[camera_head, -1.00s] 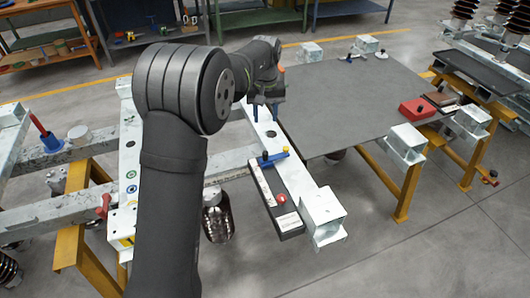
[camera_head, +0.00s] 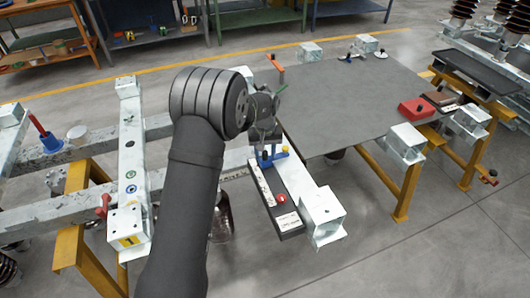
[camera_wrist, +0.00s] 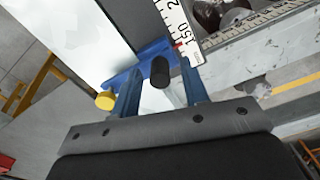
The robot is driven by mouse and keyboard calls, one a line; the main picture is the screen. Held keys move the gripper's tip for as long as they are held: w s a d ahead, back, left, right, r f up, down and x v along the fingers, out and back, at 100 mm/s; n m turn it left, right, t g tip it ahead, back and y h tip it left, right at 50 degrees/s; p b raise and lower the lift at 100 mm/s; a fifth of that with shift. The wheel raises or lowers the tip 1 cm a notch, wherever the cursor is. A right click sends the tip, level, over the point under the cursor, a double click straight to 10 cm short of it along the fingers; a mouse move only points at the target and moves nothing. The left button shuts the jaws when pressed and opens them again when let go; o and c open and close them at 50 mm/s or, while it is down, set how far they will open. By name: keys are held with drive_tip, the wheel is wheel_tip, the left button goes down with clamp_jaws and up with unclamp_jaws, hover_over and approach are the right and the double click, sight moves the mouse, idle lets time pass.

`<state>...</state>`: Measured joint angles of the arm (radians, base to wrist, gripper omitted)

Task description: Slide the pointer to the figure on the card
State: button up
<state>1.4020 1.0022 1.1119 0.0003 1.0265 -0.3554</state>
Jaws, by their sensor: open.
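The blue pointer (camera_head: 276,157) with a yellow knob and a black knob sits across the scale on a long dark bar (camera_head: 265,190). The wrist view shows the pointer (camera_wrist: 118,78), its black knob (camera_wrist: 160,72), and part of the white scale (camera_wrist: 178,20) with "150" readable beside a red mark. My gripper (camera_head: 264,150) is at the pointer. In the wrist view its blue fingers (camera_wrist: 161,82) stand apart on either side of the black knob; contact cannot be told. A small white card (camera_head: 288,221) lies on the bar's near end; its figure is too small to read.
A red button (camera_head: 281,198) sits on the bar between pointer and card. A pale beam with a square end block (camera_head: 322,212) runs along the bar's right side. A grey table (camera_head: 350,105) lies beyond, with a red box (camera_head: 417,108) at its right.

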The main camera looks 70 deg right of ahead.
drive_tip(key=shift+f, duration=0.15)
clamp_jaws()
drive_tip(key=shift+s+a, duration=0.2)
drive_tip(key=shift+s, duration=0.05)
unclamp_jaws()
wheel_tip(320, 180, up, 18)
drive_tip(key=shift+f, duration=0.25)
idle(0.4)
drive_tip(key=shift+f, duration=0.1)
